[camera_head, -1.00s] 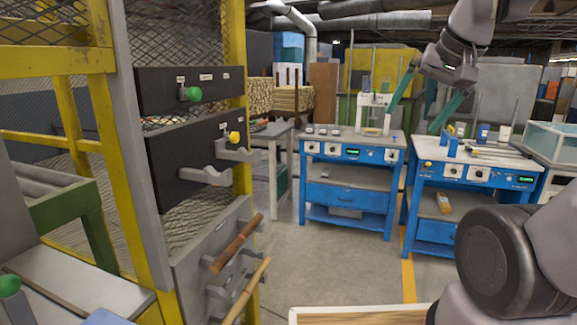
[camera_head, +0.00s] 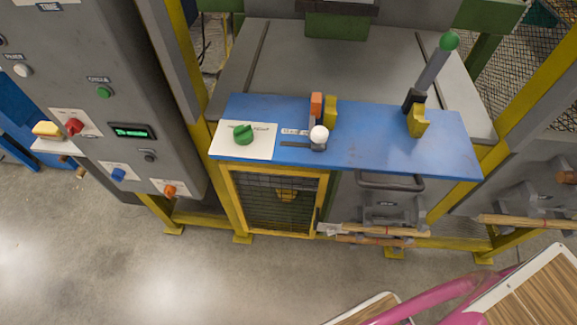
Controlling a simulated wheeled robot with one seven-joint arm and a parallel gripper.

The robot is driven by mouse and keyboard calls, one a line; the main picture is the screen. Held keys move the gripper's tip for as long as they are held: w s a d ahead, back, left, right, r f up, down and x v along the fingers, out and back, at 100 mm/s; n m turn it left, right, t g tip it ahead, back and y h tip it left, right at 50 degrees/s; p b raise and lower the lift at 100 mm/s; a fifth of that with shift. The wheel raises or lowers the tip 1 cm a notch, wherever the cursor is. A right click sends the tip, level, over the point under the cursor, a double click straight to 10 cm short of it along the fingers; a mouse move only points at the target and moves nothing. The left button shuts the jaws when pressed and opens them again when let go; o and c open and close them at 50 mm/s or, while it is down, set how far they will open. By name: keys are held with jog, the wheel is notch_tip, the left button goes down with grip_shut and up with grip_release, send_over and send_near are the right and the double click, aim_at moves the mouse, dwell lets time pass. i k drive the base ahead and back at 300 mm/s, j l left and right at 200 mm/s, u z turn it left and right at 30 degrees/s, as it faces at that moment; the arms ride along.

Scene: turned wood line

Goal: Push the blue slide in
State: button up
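A blue panel (camera_head: 375,153) lies across the front of the grey machine bed. On it, a white ball knob (camera_head: 318,135) stands on a small grey base at the end of a dark slot (camera_head: 294,144), beside a small label. An orange block (camera_head: 316,104) and a yellow block (camera_head: 330,111) stand upright just behind the knob. No separate blue slide can be told apart from the panel. My gripper is not in view now.
The panel also carries a green rotary knob (camera_head: 243,134) and a green-topped lever (camera_head: 434,71) near a yellow block (camera_head: 417,121). A grey control cabinet (camera_head: 75,75) stands left. Wooden handles (camera_head: 390,231) lie below. Pink tubing (camera_head: 435,300) crosses the lower right. Floor is clear lower left.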

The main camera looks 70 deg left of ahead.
aim_at(410, 138)
jog(key=u, duration=2.5)
jog(key=l+z, duration=0.2)
jog(key=z, duration=0.2)
jog(key=k+l, duration=0.1)
jog(key=l, duration=1.15)
jog(key=i+u, duration=0.05)
